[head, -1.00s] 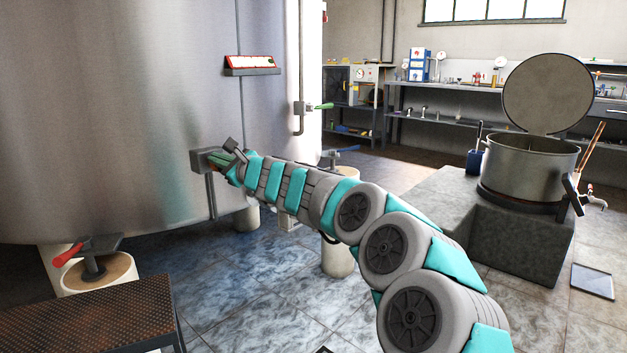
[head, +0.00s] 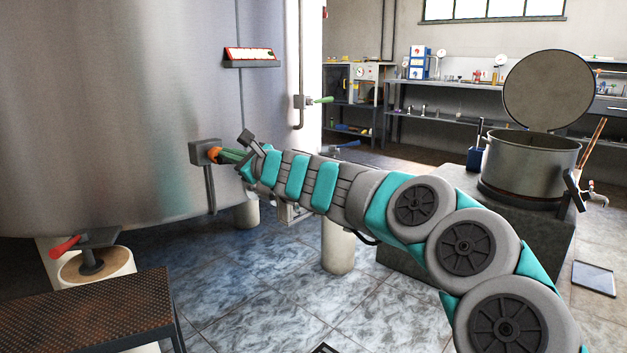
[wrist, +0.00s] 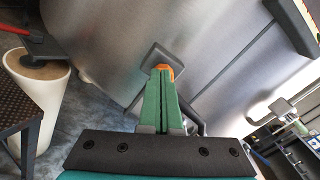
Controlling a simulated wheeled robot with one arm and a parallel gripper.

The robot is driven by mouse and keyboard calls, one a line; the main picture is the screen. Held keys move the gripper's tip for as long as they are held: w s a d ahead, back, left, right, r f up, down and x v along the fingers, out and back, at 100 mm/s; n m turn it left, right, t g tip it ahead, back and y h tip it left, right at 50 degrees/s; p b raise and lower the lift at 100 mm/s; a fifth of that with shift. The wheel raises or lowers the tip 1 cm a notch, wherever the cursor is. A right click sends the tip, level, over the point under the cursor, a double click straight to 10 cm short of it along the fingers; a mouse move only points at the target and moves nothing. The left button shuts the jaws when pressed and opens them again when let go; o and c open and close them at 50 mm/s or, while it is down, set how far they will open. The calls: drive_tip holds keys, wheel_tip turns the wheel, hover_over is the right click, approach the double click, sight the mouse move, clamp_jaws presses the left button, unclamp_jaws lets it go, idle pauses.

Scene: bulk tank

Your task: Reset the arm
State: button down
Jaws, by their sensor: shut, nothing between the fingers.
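My gripper (head: 226,155) is at the end of my outstretched arm, close to the side of the big steel tank (head: 110,110). In the wrist view its green fingers (wrist: 163,76) lie together with no gap, so it is shut, and nothing shows between them. An orange part (wrist: 163,69) shows at the fingertips, in front of a grey square fitting (wrist: 152,58) on the tank wall; the fitting is also in the head view (head: 204,152). I cannot tell whether the fingertips touch the orange part.
A red-handled valve (head: 66,247) and a rusty step (head: 90,305) stand at lower left. A green handle (head: 322,100) sticks out from a pipe beyond the tank. A lidded steel pot (head: 530,165) stands on a block at right. Tiled floor (head: 240,280) is open below my arm.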

drive_tip(key=s+n+g+p, duration=0.3)
drive_tip(key=s+n+g, duration=0.3)
drive_tip(key=s+n, duration=0.95)
drive_tip(key=s+d+f+n+g+h+p, duration=0.15)
drive_tip(key=s+d+f+h, duration=0.25)
drive_tip(key=s+d+f, duration=0.5)
drive_tip(key=s+d+f+n+g+h+p, duration=0.1)
drive_tip(key=s+d+f+n+g+h, duration=0.15)
drive_tip(key=s+d+f, duration=0.75)
drive_tip(key=s+d+f+g+h, duration=0.2)
drive_tip(key=s+d+h, duration=0.1)
drive_tip(key=s+d, duration=0.4)
drive_tip(key=s+d+f+g+h+p, duration=0.1)
drive_tip(key=s+d+h, duration=0.3)
drive_tip(key=s+d, duration=0.4)
drive_tip(key=shift+s+f+n+g, duration=0.4)
drive_tip(key=shift+s+f+n, duration=0.05)
drive_tip(key=shift+s+f, duration=0.5)
